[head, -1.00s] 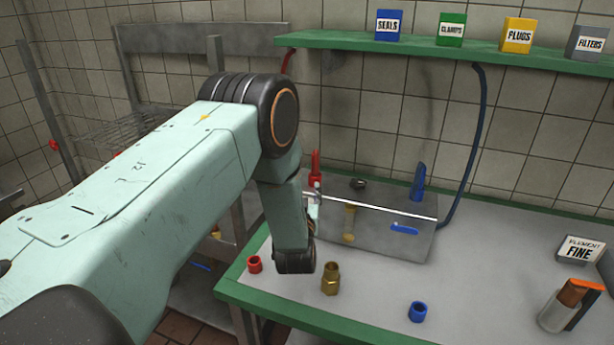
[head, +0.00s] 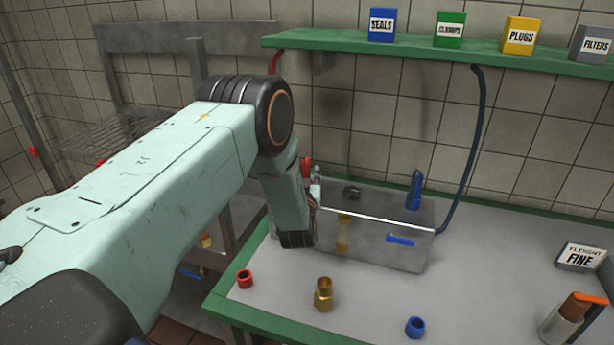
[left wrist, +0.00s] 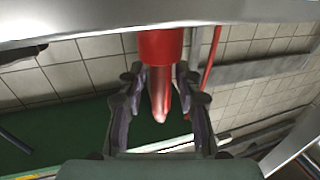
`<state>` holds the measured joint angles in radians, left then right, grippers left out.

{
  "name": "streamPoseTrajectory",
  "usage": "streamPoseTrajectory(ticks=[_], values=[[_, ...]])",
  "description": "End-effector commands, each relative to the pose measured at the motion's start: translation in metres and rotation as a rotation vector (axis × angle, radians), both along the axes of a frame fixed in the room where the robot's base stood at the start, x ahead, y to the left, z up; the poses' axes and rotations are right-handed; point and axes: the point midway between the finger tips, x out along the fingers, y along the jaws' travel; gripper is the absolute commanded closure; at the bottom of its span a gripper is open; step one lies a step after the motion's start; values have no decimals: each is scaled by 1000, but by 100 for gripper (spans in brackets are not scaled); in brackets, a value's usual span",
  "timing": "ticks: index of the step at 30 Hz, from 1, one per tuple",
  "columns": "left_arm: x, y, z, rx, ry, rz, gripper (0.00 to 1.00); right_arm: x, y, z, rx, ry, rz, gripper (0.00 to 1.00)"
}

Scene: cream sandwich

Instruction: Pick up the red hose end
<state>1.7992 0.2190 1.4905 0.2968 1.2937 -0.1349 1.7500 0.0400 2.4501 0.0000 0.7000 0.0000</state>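A red piece (left wrist: 163,46) with a wide collar and a tapered tip shows in the left wrist view. It also shows, partly hidden by my left arm, at the left end of the grey box (head: 375,250) in the head view (head: 306,164). A thin red hose (left wrist: 212,55) hangs behind it; I cannot tell whether the two join. My left gripper (left wrist: 160,80) is open, with one finger on each side of the red piece and gaps beside its tip. Its fingers are mostly hidden in the head view. My right gripper is not in view.
A red ring (head: 244,279), a brass fitting (head: 323,295) and a blue ring (head: 415,327) stand on the table's front part. A green shelf (head: 400,52) with labelled boxes hangs above.

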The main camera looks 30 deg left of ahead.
Motion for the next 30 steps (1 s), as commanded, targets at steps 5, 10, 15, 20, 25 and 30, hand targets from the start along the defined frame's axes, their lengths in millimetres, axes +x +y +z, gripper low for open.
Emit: streamPoseTrajectory(ticks=[5, 10, 15, 20, 25, 30], values=[[1, 0, 0, 0, 0, -1, 84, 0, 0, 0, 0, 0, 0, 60], [2, 1, 0, 0, 1, -2, 99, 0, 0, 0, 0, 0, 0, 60], [3, 1, -1, 0, 1, -2, 100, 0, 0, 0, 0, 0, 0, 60], [4, 1, 0, 0, 0, -2, 100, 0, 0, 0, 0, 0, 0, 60], [4, 2, 3, 0, -1, -2, 100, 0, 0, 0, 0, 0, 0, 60], [4, 2, 16, 0, -4, -2, 100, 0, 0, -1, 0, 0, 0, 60]])
